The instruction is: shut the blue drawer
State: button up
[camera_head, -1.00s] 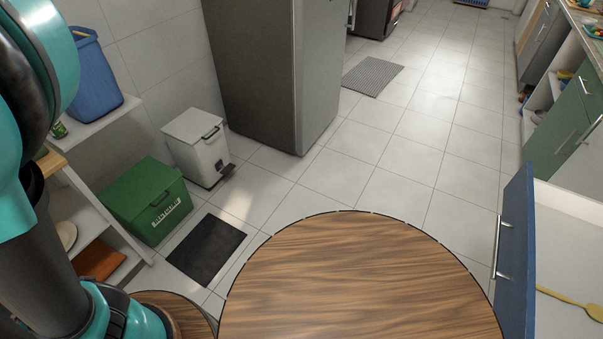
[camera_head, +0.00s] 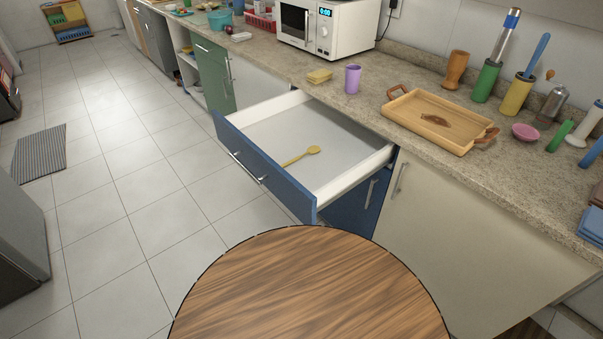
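The blue drawer (camera_head: 270,172) stands pulled far out from under the counter, its blue front facing the aisle to the left. A bar handle (camera_head: 247,168) runs along that front. A yellow wooden spoon (camera_head: 300,156) lies on the light floor inside the drawer. A second blue front with its own handle shows below the open drawer. My gripper is not in view, and nothing is seen touching the drawer.
The stone counter (camera_head: 352,120) bears a white microwave (camera_head: 325,25), a purple cup (camera_head: 352,79), a wooden tray (camera_head: 439,119) and several utensil holders. A round wooden top (camera_head: 310,290) fills the front, close to the drawer's near corner. The tiled aisle (camera_head: 120,160) left of the drawer is clear.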

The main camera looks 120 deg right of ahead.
aim_at(261, 138)
jog(key=z, duration=3.9)
jog(key=k+j, duration=0.1)
jog(key=j, duration=0.65)
